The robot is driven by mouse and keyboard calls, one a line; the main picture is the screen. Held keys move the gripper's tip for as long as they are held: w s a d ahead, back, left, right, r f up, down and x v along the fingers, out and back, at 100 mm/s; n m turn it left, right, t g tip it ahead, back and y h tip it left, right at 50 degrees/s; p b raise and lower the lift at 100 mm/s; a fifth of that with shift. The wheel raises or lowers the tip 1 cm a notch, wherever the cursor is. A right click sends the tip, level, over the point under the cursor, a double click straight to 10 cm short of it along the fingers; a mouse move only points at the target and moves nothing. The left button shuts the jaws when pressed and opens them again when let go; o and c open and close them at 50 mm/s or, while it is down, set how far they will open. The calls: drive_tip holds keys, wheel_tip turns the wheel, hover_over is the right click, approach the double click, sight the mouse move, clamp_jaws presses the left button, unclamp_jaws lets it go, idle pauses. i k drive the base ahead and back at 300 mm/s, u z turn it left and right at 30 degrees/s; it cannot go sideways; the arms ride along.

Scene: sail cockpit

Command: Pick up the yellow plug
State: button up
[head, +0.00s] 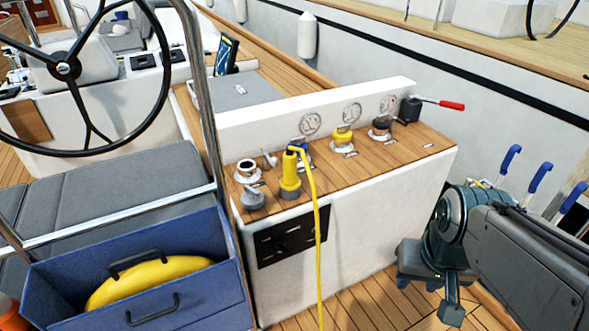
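The yellow plug (290,176) stands upright on the wooden top of the white console (413,145). Its base sits at a grey round fitting, and a yellow cable (318,240) loops from its top down the console's front. My arm is folded at the lower right, well apart from the plug. Its dark end, where my gripper (440,284) seems to be, hangs beside the console's right end. I cannot make out the fingers or whether they hold anything.
Round fittings flank the plug: a grey one (252,198), a white-and-black one (247,171), a yellow-topped one (343,138) and a dark one (381,128). A red-handled lever (440,103) is at the far right. A steel post (205,100) rises left, above a blue bin (215,270).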

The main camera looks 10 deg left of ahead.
sight(290, 182)
drive_tip(key=z, duration=0.05)
drive_tip(key=k, duration=0.15)
drive_tip(key=u, duration=0.8)
drive_tip(key=i, duration=1)
drive_tip(key=k, duration=1)
drive_tip(key=z, duration=1.5)
drive_tip(key=i, duration=0.8)
drive_tip(key=u, duration=1.75)
